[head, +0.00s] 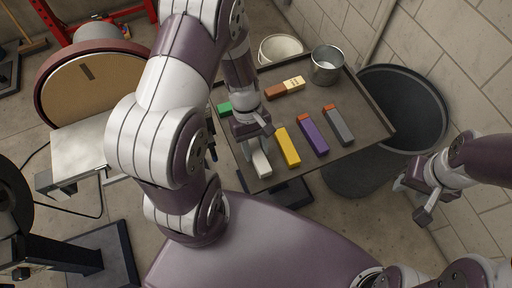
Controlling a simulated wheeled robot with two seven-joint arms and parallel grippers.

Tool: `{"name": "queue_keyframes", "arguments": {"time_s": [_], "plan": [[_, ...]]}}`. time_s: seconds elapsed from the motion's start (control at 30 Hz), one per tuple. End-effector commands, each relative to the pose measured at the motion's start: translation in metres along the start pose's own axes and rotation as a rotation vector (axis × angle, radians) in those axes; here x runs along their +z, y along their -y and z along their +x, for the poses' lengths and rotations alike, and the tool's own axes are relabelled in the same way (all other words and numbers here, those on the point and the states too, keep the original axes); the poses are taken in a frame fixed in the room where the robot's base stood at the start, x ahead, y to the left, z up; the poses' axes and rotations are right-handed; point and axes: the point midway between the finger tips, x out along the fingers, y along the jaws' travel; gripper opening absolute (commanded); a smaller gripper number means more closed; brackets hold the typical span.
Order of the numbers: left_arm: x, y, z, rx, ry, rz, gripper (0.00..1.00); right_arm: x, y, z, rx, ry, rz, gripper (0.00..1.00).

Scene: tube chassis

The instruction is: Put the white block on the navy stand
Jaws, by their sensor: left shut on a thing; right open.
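The white block (261,163) is at the near left part of the dark tray table (358,153). My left gripper (256,138) comes down from above and is shut on the block's far end. I cannot tell whether the block is touching the table or just above it. My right gripper (418,201) is open and empty, off to the right, clear of the table. I cannot clearly make out the navy stand; a small dark blue shape shows beside my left arm, mostly hidden by it.
Right of the white block lie yellow (287,148), purple (313,136) and grey (339,127) blocks. Green (224,108), brown (275,92) and cream (294,83) blocks lie farther back. A metal cup (326,66) stands at the far corner. A black bin (400,85) stands to the right.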

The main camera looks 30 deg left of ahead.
Motion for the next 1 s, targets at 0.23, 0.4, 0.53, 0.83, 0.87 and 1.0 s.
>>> {"name": "queue_keyframes", "arguments": {"time_s": [0.23,0.4,0.53,0.83,0.87,1.0], "plan": [[-0.005,-0.001,0.013,0.001,-0.001,-0.001,0.0,0.0,0.0,0.001,0.0,0.0,0.0,0.43],[-0.007,-0.001,0.017,0.001,0.0,-0.001,0.0,0.0,0.0,0.003,0.0,0.0,0.0,0.43],[-0.006,-0.001,0.016,0.001,-0.001,-0.001,0.66,0.0,0.0,0.003,0.0,0.0,0.0,0.43],[-0.004,-0.001,0.011,0.002,-0.002,-0.001,0.66,0.0,0.0,-0.002,0.0,0.0,0.0,0.43],[-0.005,-0.001,0.008,0.003,-0.003,-0.001,0.66,0.0,0.0,-0.001,0.0,0.0,0.0,0.43],[-0.006,-0.002,-0.022,0.005,-0.006,0.0,0.66,0.0,0.0,-0.001,0.0,0.0,0.0,0.43]]}}
